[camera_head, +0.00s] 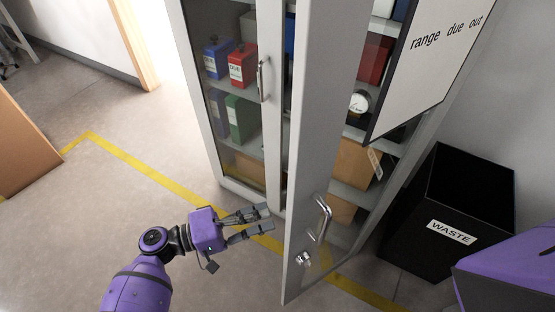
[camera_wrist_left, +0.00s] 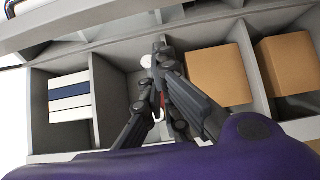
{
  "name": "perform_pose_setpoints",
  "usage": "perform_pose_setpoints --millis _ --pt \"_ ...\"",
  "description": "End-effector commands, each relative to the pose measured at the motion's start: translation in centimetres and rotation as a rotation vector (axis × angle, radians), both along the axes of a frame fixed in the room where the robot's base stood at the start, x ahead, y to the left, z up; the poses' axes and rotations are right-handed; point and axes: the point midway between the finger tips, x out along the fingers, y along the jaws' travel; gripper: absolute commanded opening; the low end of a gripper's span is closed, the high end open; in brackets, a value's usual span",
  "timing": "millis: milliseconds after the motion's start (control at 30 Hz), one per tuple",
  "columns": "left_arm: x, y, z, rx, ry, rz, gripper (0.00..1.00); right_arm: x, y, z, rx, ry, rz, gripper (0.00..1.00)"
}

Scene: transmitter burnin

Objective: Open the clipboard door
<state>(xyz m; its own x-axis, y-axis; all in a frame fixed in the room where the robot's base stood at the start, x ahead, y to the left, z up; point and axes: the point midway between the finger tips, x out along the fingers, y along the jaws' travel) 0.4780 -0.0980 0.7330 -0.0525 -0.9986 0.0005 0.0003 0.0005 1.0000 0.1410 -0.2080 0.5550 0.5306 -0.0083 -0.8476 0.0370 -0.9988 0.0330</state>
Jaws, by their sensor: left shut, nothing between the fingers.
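The cabinet door (camera_head: 307,150) with a metal pull handle (camera_head: 322,218) and a lock below it stands swung outward, apart from the left door (camera_head: 207,95), which looks closed. A black-framed white board (camera_head: 437,55) reading "range due out" is at the upper right; how it is fixed is unclear. My left gripper (camera_head: 270,217) is left of the swung door's lower part, low in front of the cabinet, not on the handle. It is shut and empty; its fingers also show in the left wrist view (camera_wrist_left: 160,52). My right gripper is out of view.
A black waste bin (camera_head: 447,205) stands right of the cabinet. Shelves behind hold a blue binder (camera_head: 218,58), a red binder (camera_head: 242,65) and cardboard boxes (camera_head: 357,163); boxes (camera_wrist_left: 220,75) also show in the left wrist view. Floor at left is clear, with yellow tape (camera_head: 130,165).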

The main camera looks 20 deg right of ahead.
Motion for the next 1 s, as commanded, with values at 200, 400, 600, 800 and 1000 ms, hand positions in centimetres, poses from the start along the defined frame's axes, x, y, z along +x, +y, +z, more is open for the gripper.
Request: perform_pose_setpoints --millis 200,400,600,800,1000 --pt "-2.7 -1.3 0.2 0.000 0.000 0.000 0.00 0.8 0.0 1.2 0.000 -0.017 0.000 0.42" --pt "-3.9 -1.6 0.0 0.001 0.000 0.001 0.00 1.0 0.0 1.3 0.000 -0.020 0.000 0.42" --pt "-4.0 -1.6 -0.1 0.001 0.000 0.000 0.00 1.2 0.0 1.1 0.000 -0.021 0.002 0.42" --pt "-4.1 -1.6 0.0 0.000 0.000 0.002 0.00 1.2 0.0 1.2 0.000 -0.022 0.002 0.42" --pt "-5.4 -2.4 0.0 -0.001 0.001 0.025 0.00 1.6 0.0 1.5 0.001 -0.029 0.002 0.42"
